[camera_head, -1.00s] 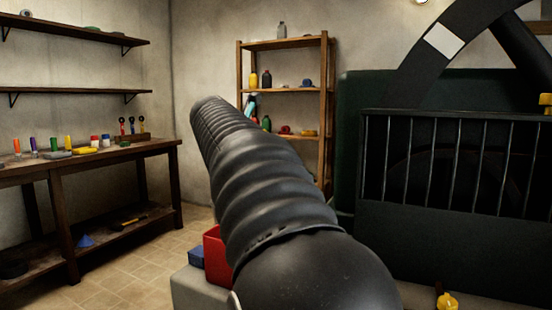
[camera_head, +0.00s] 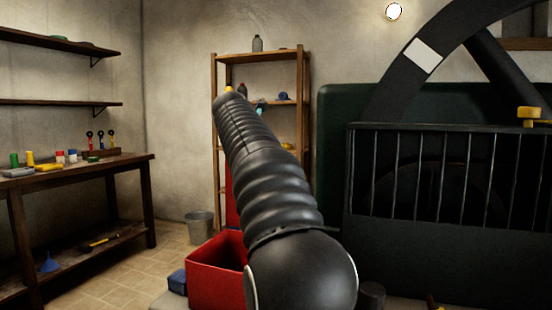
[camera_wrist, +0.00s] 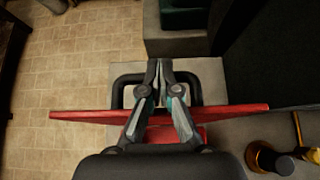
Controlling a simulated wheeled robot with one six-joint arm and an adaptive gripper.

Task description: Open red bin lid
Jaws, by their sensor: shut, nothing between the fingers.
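The red bin (camera_head: 216,272) stands low in front of me in the head view, its top open and part of its inside showing. A red upright panel, which looks like its raised lid (camera_head: 231,195), shows beside my arm. In the wrist view the red lid (camera_wrist: 85,115) is seen nearly edge-on, with a black handle (camera_wrist: 122,82) on it. My gripper (camera_wrist: 160,68) is shut and empty, its fingers crossing the lid and handle area. I cannot tell whether they touch the handle. My arm hides the gripper in the head view.
A blue box (camera_head: 177,281) sits left of the red bin. A grey bucket (camera_head: 200,227) stands on the floor behind. A workbench (camera_head: 130,162) is at left, a wooden shelf (camera_head: 303,100) at back, and a barred machine guard (camera_head: 450,175) at right. Tiled floor is free between bench and bin.

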